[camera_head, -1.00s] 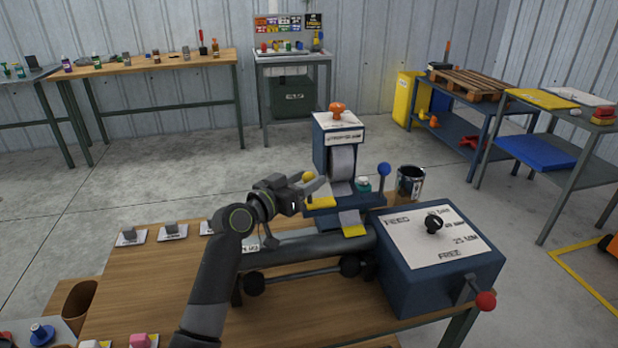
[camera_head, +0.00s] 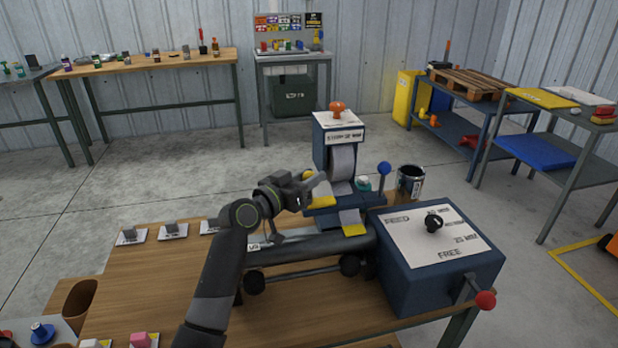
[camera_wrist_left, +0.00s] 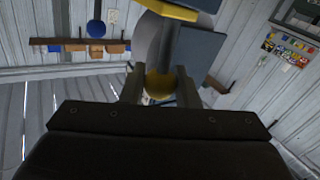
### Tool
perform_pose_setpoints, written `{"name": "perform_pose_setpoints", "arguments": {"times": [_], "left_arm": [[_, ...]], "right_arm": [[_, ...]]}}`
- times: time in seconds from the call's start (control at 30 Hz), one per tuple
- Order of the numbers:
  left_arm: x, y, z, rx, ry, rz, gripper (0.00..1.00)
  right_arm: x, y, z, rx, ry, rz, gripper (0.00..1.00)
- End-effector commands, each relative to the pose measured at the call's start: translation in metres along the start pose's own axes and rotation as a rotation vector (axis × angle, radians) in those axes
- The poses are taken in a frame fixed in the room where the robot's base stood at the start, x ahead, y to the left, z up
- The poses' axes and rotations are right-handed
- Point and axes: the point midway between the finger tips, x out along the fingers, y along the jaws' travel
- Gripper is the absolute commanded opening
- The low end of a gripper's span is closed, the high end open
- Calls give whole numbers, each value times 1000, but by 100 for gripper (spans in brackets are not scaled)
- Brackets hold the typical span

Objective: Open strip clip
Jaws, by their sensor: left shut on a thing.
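My left gripper (camera_head: 315,184) is at the left side of the blue strip dispenser (camera_head: 321,150). In the left wrist view its fingers (camera_wrist_left: 160,88) are shut on a yellow ball knob (camera_wrist_left: 159,84). In the head view the fingers partly hide this knob (camera_head: 308,174). A yellow plate (camera_head: 322,201) lies on the dispenser's base beside the fingers. A grey strip roll (camera_head: 343,163) sits in the dispenser. A strip end (camera_head: 350,216) hangs from the front, with a yellow tip (camera_head: 354,230). I cannot tell which part is the clip. My right gripper is not in view.
A blue-knobbed lever (camera_head: 384,169) stands right of the dispenser, near a metal can (camera_head: 410,182). A blue feed box (camera_head: 430,285) with a black knob and a red-tipped handle stands front right. A grey tube (camera_head: 310,247) lies below my gripper.

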Motion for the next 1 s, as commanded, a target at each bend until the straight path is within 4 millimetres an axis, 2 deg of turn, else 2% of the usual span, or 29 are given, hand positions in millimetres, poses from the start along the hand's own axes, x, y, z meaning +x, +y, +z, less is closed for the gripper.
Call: {"name": "perform_pose_setpoints", "arguments": {"times": [0.27,0.37,0.7,1.0], "left_arm": [[2,-2,-3,-39,-28,-5,0],[4,-5,-6,-80,-55,-11,0],[13,-19,-6,-285,-191,-39,0],[19,-30,-1,-436,-289,-57,0]], "right_arm": [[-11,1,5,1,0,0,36],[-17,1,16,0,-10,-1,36],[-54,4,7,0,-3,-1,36],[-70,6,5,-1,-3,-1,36]]}}
